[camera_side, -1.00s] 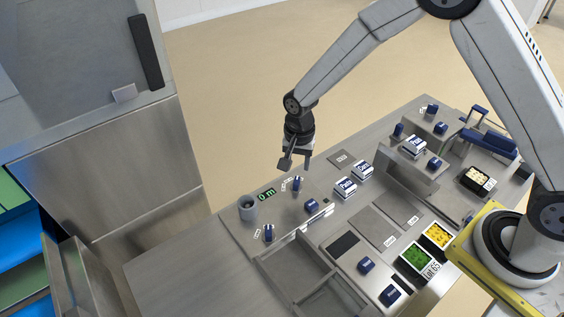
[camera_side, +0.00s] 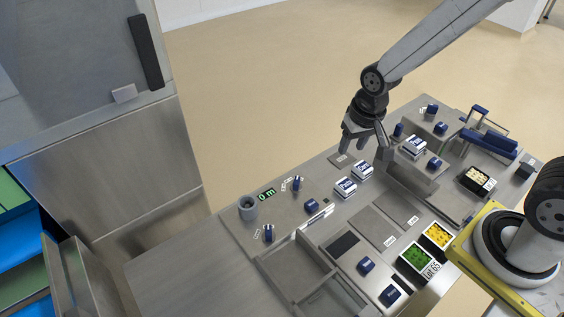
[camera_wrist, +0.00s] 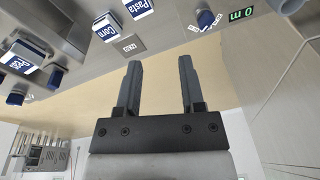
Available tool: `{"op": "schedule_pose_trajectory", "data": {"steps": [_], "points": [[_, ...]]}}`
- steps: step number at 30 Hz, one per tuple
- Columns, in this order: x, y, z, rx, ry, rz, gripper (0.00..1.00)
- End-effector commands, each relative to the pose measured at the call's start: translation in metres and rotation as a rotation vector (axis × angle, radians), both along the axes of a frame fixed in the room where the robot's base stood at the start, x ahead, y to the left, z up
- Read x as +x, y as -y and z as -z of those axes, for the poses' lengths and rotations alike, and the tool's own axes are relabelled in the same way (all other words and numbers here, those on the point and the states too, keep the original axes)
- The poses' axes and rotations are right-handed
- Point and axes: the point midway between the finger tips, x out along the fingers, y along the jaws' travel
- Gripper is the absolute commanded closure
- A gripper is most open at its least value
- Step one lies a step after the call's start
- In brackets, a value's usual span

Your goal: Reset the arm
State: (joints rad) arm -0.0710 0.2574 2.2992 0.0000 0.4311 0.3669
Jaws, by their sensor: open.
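My gripper (camera_side: 367,148) is open and empty. In the side view it hangs above the back edge of the steel worktop (camera_side: 180,262), near the upright steel plate (camera_side: 408,178) and behind the labelled blocks. In the wrist view the two fingers of my gripper (camera_wrist: 158,62) stand apart with nothing between them. Beyond the fingertips, the wrist view shows the worktop edge, a small printed label (camera_wrist: 129,46) and the Corn (camera_wrist: 104,27) and Pasta (camera_wrist: 137,8) blocks.
Two white-and-blue blocks (camera_side: 344,188) sit mid-worktop; another (camera_side: 414,146) stands by the upright plate. Blue knobs (camera_side: 311,206), a grey cup (camera_side: 248,207) and a green display (camera_side: 266,194) are on the left panel. Filled trays (camera_side: 417,257) stand at the front right. The floor behind is clear.

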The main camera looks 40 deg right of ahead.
Motion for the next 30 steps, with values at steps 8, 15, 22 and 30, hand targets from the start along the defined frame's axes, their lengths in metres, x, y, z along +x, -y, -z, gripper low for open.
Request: {"op": "schedule_pose_trajectory", "data": {"steps": [8,15,22,30], "points": [[-0.048,0.020,-0.017,-0.046,0.061,-0.208,0.50],[-0.066,0.025,-0.020,-0.067,0.079,-0.285,0.50],[-0.067,0.025,-0.020,-0.068,0.079,-0.291,0.50],[-0.066,0.025,-0.020,-0.067,0.079,-0.289,0.50]]}}
